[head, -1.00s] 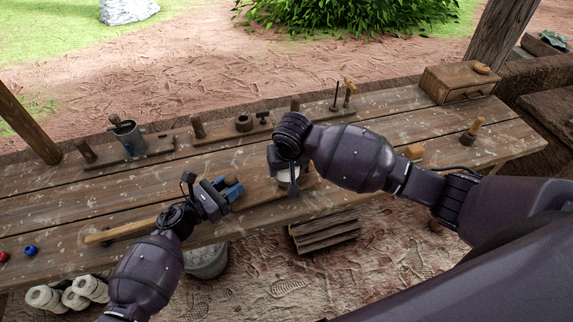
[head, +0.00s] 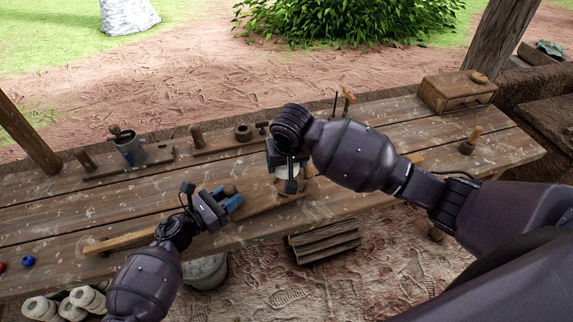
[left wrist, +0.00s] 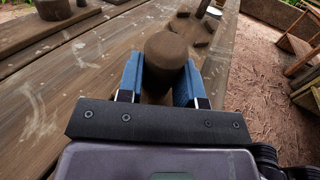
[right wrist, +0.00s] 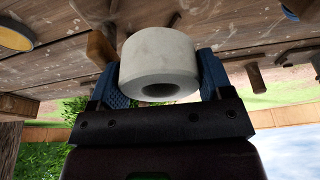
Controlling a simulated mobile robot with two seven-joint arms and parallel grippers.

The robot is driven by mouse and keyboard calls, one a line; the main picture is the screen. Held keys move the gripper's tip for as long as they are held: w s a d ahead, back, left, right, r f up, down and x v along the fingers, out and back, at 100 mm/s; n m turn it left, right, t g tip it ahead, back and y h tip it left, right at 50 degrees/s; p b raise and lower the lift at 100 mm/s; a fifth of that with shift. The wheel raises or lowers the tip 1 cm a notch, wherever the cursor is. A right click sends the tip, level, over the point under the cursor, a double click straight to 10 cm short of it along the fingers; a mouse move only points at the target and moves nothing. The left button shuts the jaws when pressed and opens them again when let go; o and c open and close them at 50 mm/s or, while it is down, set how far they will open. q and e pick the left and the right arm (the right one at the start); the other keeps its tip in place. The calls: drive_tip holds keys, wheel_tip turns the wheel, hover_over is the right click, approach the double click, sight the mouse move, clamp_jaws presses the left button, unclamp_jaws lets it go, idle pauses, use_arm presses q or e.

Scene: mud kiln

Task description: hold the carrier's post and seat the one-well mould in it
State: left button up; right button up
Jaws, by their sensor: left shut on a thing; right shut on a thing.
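The carrier (head: 262,197) is a wooden board near the front edge of the bench, with a round-topped post (head: 231,189) at its left end. My left gripper (head: 229,199) is shut on this post; in the left wrist view the post (left wrist: 166,55) stands between the blue fingers. Low wooden blocks (left wrist: 190,30) show on the carrier beyond it. My right gripper (head: 288,165) is shut on the pale one-well mould (head: 287,169), over the carrier's right part. In the right wrist view the mould (right wrist: 150,55) shows its round well. Whether it touches the carrier is hidden.
Behind stand a rack with a grey mug (head: 130,148) and a wooden board with a post and ring (head: 243,132). A drawer box (head: 457,93) is at the far right. A long wooden handle (head: 120,241) lies at left. The bench's right part is largely clear.

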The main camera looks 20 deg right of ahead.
drive_tip(key=m, duration=0.1)
drive_tip(key=m+h, duration=0.1)
drive_tip(key=m, duration=0.1)
drive_tip(key=w+m, duration=0.1)
drive_tip(key=shift+d+r+m, duration=0.25)
drive_tip(key=shift+d+m, duration=0.1)
drive_tip(key=shift+m, duration=0.05)
drive_tip(key=shift+s+d+f+m+g+h, duration=0.3)
drive_tip(key=shift+s+f, duration=0.2)
drive_tip(key=shift+f, duration=0.25)
drive_tip(key=shift+f, duration=0.15)
drive_tip(key=shift+a+f, duration=0.1)
drive_tip(key=shift+f, duration=1.1)
drive_tip(key=shift+s+f, duration=0.15)
drive_tip(key=shift+f, duration=0.75)
drive_tip(key=shift+r, duration=0.1)
drive_tip(key=shift+w+r, duration=0.1)
drive_tip(key=shift+w, duration=0.15)
